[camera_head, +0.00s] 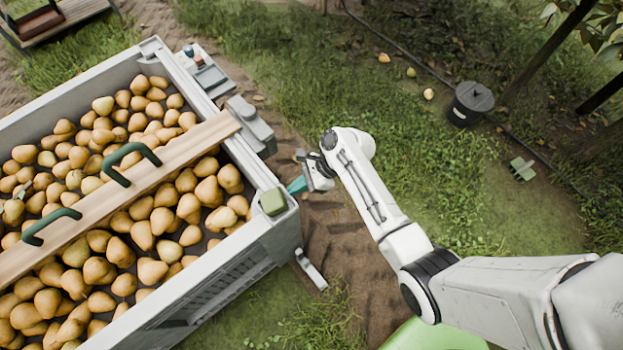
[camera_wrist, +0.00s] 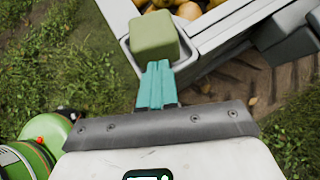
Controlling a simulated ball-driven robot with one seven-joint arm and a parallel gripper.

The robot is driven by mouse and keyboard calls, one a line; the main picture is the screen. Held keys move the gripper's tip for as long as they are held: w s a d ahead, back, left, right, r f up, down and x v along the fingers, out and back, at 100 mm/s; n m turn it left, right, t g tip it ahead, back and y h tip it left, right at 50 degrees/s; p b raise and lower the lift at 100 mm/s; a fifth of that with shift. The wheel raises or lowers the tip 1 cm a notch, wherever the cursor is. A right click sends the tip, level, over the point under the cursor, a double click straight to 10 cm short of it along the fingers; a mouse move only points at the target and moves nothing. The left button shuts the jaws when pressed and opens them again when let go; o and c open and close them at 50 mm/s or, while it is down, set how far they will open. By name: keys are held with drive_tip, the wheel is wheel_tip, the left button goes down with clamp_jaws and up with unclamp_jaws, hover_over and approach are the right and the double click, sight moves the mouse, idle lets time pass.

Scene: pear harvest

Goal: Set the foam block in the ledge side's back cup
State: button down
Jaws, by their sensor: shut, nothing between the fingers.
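The foam block (camera_head: 273,202) is a pale green block at the near right corner of the big grey pear bin. In the wrist view the block (camera_wrist: 153,37) sits in a grey corner cup (camera_wrist: 188,62), its top standing above the rim. My gripper (camera_head: 296,186) is just to the right of the block, outside the bin wall. Its teal fingers (camera_wrist: 156,84) are shut together and empty, their tips close to the block's near side. I cannot tell whether they touch it. Another corner cup (camera_head: 151,45) at the bin's far corner looks empty.
The bin (camera_head: 257,160) is full of pears. A wooden plank (camera_head: 150,178) with two green handles lies across it. A ledge with small gear (camera_head: 208,76) and a grey box (camera_head: 250,120) line its right side. A dark bucket (camera_head: 470,103) stands on open grass.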

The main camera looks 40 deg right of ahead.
drive_tip(key=shift+w+a, duration=0.35)
drive_tip(key=shift+a, duration=0.5)
